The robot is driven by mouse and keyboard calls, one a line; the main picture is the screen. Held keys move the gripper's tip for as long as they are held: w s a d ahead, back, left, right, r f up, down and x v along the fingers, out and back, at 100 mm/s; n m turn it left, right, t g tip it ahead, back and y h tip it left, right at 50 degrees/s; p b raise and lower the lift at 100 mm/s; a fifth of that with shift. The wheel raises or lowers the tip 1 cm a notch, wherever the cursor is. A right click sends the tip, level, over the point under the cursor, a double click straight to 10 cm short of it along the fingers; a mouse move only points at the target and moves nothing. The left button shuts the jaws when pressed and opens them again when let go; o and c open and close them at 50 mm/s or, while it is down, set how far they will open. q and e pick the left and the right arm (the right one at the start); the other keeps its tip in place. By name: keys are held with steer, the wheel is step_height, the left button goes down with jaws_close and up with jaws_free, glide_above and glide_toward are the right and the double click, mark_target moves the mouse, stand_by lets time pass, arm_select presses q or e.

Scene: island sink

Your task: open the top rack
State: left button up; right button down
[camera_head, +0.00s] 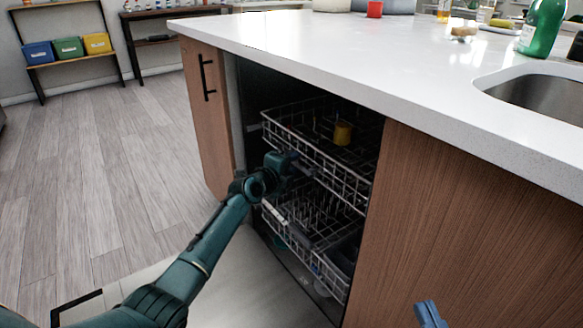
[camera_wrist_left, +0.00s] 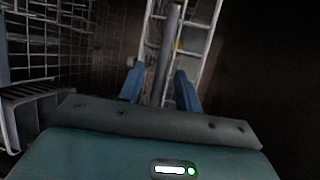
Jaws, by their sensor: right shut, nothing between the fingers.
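The top rack (camera_head: 322,158) is a wire rack inside the dishwasher under the counter, with a yellow cup (camera_head: 342,133) in it. My left gripper (camera_head: 291,160) is at the front of this rack. In the left wrist view its two blue fingers (camera_wrist_left: 160,88) stand apart on either side of a grey bar (camera_wrist_left: 166,50) in front of the white rack wires (camera_wrist_left: 205,45). A small gap shows on the bar's left side; firm contact cannot be made out. My right gripper (camera_head: 430,315) is shut and empty at the bottom edge, away from the rack.
The lower rack (camera_head: 300,225) sits below, partly behind my left arm. The dishwasher door (camera_head: 240,285) lies folded down in front. A cabinet panel with a black handle (camera_head: 206,78) is on the left. The white countertop (camera_head: 380,65) overhangs above. The floor at left is clear.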

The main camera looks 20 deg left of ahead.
arm_select(q)
jaws_close()
stand_by(0.3)
stand_by(0.3)
